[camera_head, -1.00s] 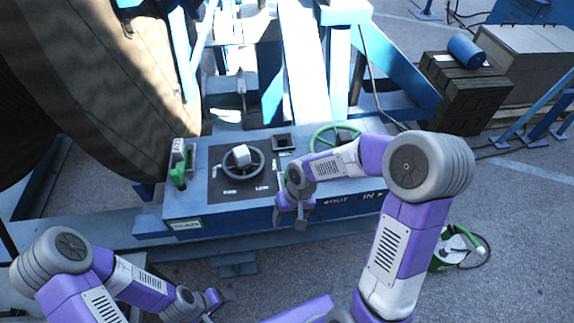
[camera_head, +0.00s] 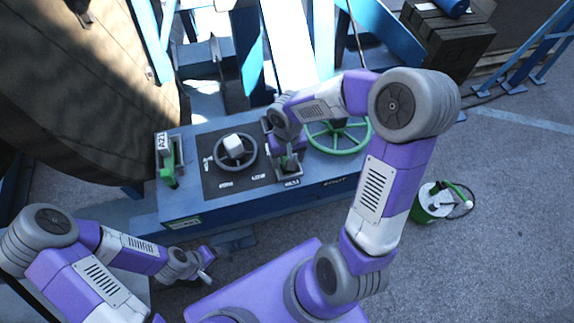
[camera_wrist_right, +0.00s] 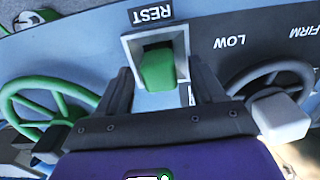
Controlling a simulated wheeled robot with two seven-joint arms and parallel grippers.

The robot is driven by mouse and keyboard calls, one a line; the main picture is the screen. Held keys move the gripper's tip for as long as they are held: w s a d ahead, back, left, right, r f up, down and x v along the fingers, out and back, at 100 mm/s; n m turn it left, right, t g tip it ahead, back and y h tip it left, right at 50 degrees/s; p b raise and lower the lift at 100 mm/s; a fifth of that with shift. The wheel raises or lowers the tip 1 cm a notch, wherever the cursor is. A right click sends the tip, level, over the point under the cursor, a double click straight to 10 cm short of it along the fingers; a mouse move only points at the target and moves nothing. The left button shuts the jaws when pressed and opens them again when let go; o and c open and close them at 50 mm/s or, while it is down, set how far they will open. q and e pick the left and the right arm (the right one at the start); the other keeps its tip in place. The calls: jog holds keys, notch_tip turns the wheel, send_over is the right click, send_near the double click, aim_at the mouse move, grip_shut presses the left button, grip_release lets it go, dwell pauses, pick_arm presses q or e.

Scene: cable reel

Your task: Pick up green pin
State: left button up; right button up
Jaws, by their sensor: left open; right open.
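The green pin (camera_wrist_right: 158,70) stands in a square grey socket labelled REST (camera_wrist_right: 152,14) in the right wrist view. My right gripper (camera_wrist_right: 162,88) is open, with one dark finger on each side of the pin's near end; I cannot tell whether they touch it. In the head view the right gripper (camera_head: 288,162) is over the panel right of the dial, and a bit of green shows under it. My left gripper (camera_head: 208,266) is open and empty, low in front of the blue panel (camera_head: 195,217).
A grey dial with a white knob (camera_head: 233,143) is left of the socket. A green handwheel (camera_head: 338,142) is to its right. A green lever (camera_head: 168,170) stands at the panel's left end. A large reel (camera_head: 100,90) rises behind at left. A green-and-white canister (camera_head: 432,205) stands on the ground.

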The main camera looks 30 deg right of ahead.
jog(key=shift+s+f, duration=0.2)
jog(key=shift+f, duration=0.05)
jog(key=shift+w, duration=0.1)
jog(key=c, duration=0.3)
grip_shut()
jog(key=shift+r, duration=0.15)
notch_tip(320, 180, up, 29)
jog(key=p, duration=0.6)
jog(key=shift+p, duration=0.3)
dwell(0.9)
